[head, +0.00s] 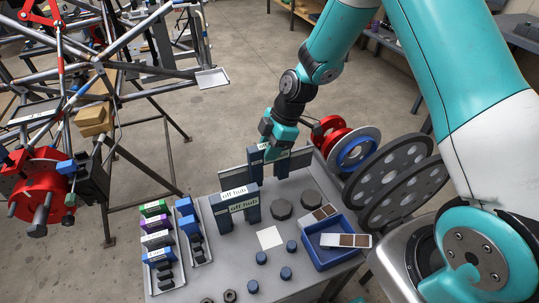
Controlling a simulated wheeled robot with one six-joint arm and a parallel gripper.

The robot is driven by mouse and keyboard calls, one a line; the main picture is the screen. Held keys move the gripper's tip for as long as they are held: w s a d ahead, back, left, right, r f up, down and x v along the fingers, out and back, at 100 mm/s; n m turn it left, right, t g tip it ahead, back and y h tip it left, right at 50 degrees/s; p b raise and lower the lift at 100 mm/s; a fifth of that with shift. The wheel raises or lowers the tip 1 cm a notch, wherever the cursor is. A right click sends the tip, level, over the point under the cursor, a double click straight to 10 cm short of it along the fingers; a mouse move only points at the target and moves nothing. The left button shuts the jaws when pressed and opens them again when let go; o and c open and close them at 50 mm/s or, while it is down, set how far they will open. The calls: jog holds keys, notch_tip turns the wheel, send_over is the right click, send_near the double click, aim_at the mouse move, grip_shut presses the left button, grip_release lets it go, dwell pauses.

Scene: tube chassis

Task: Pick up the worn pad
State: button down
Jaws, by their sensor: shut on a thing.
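My gripper (280,134) is at the back of the bench, low over a grey upright plate. It is shut on a dark blue piece (282,163) that stands beside a white label at the back stand. The fingers and most of the contact are too small to see clearly. I cannot tell from this view whether that piece is the worn pad. In front of it stands a dark blue stand (252,206) with white "off hub" labels. Two white plates with brown patches lie at the right, one (345,240) across the blue tray and one (323,213) near its back edge.
The grey bench (205,281) also holds the blue tray (329,260), a white square (270,238), dark hexagonal pieces (282,209) and small blue cylinders. Labelled blocks (157,239) stand at left. Large perforated discs (404,181) stand at right. The tube chassis (120,45) is at far left.

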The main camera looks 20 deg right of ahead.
jog(key=shift+f, duration=1.3)
jog(key=shift+f, duration=0.15)
jog(key=c, duration=0.9)
grip_release()
